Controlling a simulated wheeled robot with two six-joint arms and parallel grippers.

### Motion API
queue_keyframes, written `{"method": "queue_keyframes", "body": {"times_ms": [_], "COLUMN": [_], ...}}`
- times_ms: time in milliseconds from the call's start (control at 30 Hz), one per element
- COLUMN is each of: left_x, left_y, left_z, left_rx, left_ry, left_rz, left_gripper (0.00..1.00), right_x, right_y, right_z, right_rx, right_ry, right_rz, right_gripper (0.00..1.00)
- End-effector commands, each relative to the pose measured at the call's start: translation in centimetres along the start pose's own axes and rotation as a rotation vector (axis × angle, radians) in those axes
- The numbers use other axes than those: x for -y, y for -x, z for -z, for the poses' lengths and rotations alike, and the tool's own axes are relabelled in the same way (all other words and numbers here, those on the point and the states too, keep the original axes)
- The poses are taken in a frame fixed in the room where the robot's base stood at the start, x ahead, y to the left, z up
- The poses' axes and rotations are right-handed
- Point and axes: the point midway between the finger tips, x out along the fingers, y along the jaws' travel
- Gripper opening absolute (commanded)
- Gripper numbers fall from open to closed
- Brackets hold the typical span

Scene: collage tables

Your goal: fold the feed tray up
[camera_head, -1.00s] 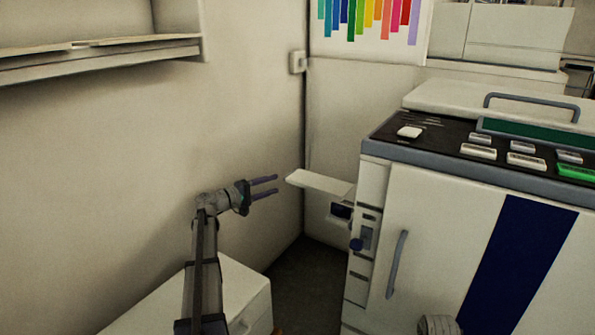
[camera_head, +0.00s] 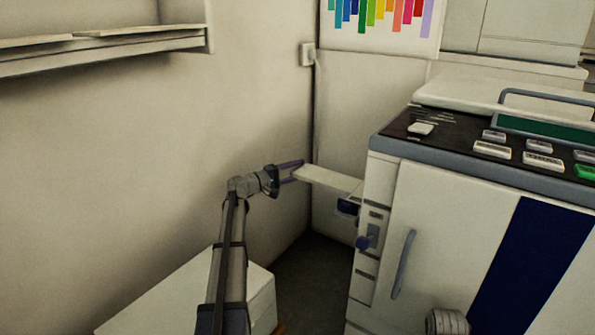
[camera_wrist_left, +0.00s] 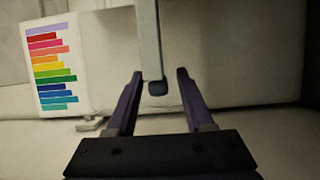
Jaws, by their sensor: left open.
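The feed tray (camera_head: 328,180) is a flat cream panel that sticks out to the left from the side of the copier (camera_head: 440,215). In the left wrist view the tray (camera_wrist_left: 149,40) shows as a narrow strip with a dark end (camera_wrist_left: 157,88). My left gripper (camera_head: 302,171) is open at the tray's outer end. In the left wrist view the tray's end lies between the two purple fingers (camera_wrist_left: 157,75) of my gripper, with a gap on each side. Part of a grey, ribbed rounded piece shows at the bottom of the head view; I cannot tell if it belongs to my right gripper.
A low white cabinet (camera_head: 190,295) stands below my left arm. A wall shelf (camera_head: 100,50) is at upper left. The wall is close behind my left gripper. Dark floor (camera_head: 310,275) shows between cabinet and copier.

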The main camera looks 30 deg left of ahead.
Motion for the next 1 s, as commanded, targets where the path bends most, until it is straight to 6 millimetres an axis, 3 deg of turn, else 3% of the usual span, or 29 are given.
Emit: {"method": "queue_keyframes", "body": {"times_ms": [333,800,1000], "left_x": [0.00,0.03,0.06], "left_y": [-0.31,-0.28,-0.27], "left_z": [-0.01,-0.02,-0.04], "left_rx": [0.000,0.000,0.001], "left_ry": [0.000,-0.001,-0.001], "left_rz": [0.000,0.001,0.002], "left_gripper": [0.51,0.00,0.00], "right_x": [0.00,0.00,0.00], "right_y": [0.00,-0.01,-0.02], "right_z": [0.00,0.00,0.00], "right_rx": [0.000,0.000,0.000], "right_ry": [0.000,0.000,0.000], "right_rz": [0.000,0.000,0.000], "right_gripper": [0.00,0.00,0.00]}}
